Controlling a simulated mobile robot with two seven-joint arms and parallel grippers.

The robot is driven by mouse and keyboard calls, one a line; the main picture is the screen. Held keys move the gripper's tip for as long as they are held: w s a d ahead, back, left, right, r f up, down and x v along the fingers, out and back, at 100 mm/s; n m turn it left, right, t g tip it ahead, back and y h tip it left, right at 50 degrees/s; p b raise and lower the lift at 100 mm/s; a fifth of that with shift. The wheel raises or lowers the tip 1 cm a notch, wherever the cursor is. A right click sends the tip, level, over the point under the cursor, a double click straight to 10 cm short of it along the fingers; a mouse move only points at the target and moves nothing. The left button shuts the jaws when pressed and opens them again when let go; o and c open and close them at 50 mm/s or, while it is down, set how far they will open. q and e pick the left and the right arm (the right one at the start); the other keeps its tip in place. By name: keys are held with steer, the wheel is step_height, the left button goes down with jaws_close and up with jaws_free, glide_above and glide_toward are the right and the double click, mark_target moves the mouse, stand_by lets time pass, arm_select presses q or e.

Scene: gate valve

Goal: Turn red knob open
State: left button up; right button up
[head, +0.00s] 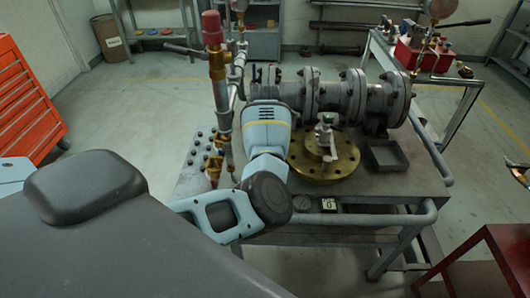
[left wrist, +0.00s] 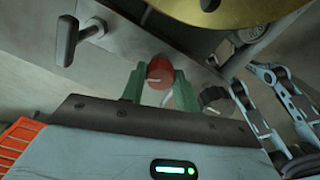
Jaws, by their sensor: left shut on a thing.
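The red knob (left wrist: 160,72) shows in the left wrist view, on the grey front panel of the bench. My left gripper (left wrist: 159,86) has its two green fingers on either side of the knob and is shut on it. A pale mark shows on the knob's lower side. In the head view, my left arm reaches to the bench's front edge; the red knob and my left fingertips are hidden there. My right gripper cannot be made out in either view.
A black knob (left wrist: 214,98) sits right of the red one. A T-shaped handle (left wrist: 67,40) sticks out at left. The steel bench (head: 400,190) carries a brass flange (head: 345,160), flanged pipework (head: 350,95) and a red-topped vertical pipe (head: 211,28). A red cabinet (head: 25,100) stands left.

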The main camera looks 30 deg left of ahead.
arm_select(q)
steer(key=n, duration=0.6)
steer(key=n+b, duration=0.1)
steer(key=n, duration=0.2)
steer(key=shift+n, duration=1.7)
arm_select(e)
steer(key=shift+s+f, duration=0.6)
steer(key=shift+f, duration=0.2)
arm_select(q)
steer(key=shift+r, duration=0.1)
arm_select(e)
steer(key=shift+a, duration=0.1)
arm_select(q)
steer(key=o, duration=1)
steer(key=shift+c, duration=0.2)
steer(key=shift+r, duration=3.85)
arm_select(e)
steer(key=shift+w+r, duration=0.1)
